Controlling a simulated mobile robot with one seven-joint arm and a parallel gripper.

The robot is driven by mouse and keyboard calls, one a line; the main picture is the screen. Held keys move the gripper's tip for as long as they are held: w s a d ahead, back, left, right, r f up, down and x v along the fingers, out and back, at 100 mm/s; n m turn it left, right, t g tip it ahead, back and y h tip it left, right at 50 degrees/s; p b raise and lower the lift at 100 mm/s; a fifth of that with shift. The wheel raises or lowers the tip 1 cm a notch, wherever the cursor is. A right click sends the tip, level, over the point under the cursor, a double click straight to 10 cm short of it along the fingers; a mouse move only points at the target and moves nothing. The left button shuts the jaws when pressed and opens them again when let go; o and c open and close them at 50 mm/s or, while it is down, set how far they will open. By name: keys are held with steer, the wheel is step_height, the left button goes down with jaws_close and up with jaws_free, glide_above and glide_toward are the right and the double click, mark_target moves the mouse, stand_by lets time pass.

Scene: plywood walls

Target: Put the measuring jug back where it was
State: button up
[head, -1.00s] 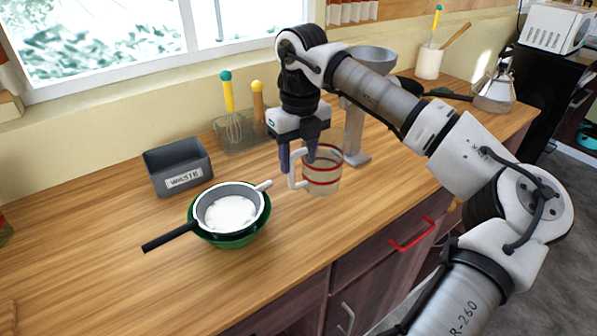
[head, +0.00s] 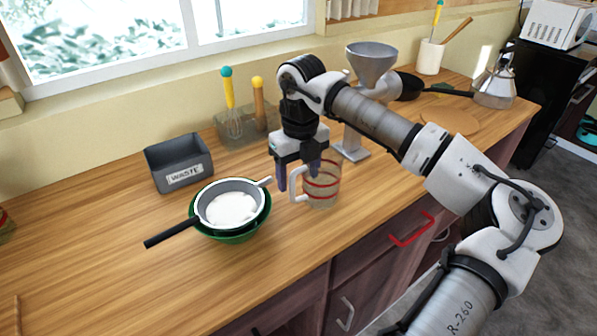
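The clear measuring jug (head: 323,186) with red bands and a white handle (head: 297,186) stands upright on the wooden counter, near its front edge. Its handle points left. My gripper (head: 298,182) points down at the handle, with its fingers spread. One dark finger is left of the handle. The other is on the jug's side of it, partly hidden by the jug's rim. The fingers look apart from the handle, though small gaps are hard to judge.
A sieve with white contents (head: 232,208) rests on a green bowl (head: 230,238) left of the jug. A grey waste bin (head: 178,165), a utensil holder (head: 243,130) and a funnel on a stand (head: 371,62) are behind.

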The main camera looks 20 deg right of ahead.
steer(key=shift+r, duration=0.15)
step_height(320, 180, up, 12)
steer(key=shift+d+r+b, duration=0.1)
steer(key=shift+d+b, duration=0.05)
steer(key=shift+b, duration=0.65)
